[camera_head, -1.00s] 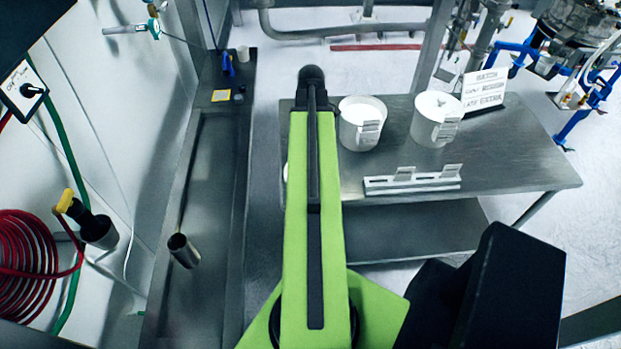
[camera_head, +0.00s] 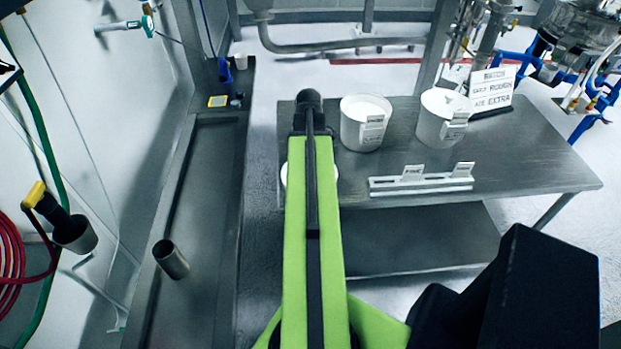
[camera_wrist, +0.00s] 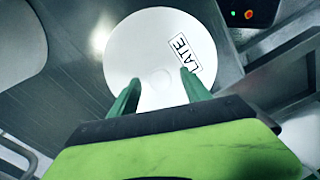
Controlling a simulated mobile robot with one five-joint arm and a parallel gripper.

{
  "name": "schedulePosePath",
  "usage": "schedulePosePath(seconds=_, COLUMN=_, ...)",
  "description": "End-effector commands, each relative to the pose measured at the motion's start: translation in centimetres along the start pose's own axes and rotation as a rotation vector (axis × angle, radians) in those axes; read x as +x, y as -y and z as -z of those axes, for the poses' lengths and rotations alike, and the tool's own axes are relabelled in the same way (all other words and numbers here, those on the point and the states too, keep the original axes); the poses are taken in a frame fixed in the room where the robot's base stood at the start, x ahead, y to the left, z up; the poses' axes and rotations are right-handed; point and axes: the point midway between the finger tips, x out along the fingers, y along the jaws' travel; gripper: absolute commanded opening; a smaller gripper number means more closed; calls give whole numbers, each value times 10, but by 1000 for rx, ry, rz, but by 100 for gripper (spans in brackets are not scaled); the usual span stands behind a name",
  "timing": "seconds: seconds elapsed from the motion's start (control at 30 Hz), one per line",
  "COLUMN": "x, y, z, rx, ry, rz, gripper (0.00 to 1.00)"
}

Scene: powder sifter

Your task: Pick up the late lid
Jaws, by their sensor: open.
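The late lid (camera_wrist: 150,50) is a white round disc with a black-framed "LATE" label, seen in the wrist view. My gripper (camera_wrist: 155,88) has two green fingers spread apart over the lid's near part, with nothing seen clamped between them. I cannot tell whether the fingertips touch the lid. In the head view the lid (camera_head: 284,174) shows only as a white edge beside my green arm, which hides most of it and my gripper. The lid is at the left end of the metal table (camera_head: 530,165).
Two white buckets, one left (camera_head: 362,136) and one right (camera_head: 436,128), stand on the table behind a white tag rack (camera_head: 420,185). A sign (camera_head: 490,90) stands at the back. A steel trough (camera_head: 205,210) runs along the left, with a metal cup (camera_head: 170,259) in it.

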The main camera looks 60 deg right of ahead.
Motion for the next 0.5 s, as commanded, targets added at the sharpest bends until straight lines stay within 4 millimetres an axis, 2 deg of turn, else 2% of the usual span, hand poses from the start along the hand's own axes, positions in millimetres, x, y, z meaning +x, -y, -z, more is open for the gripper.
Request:
schedulePosePath(seconds=0.13, x=-2, y=0, z=0, rx=0, ry=0, rz=0, gripper=53)
schedulePosePath(seconds=0.5, x=-2, y=0, z=0, rx=-1, ry=0, rz=0, gripper=5)
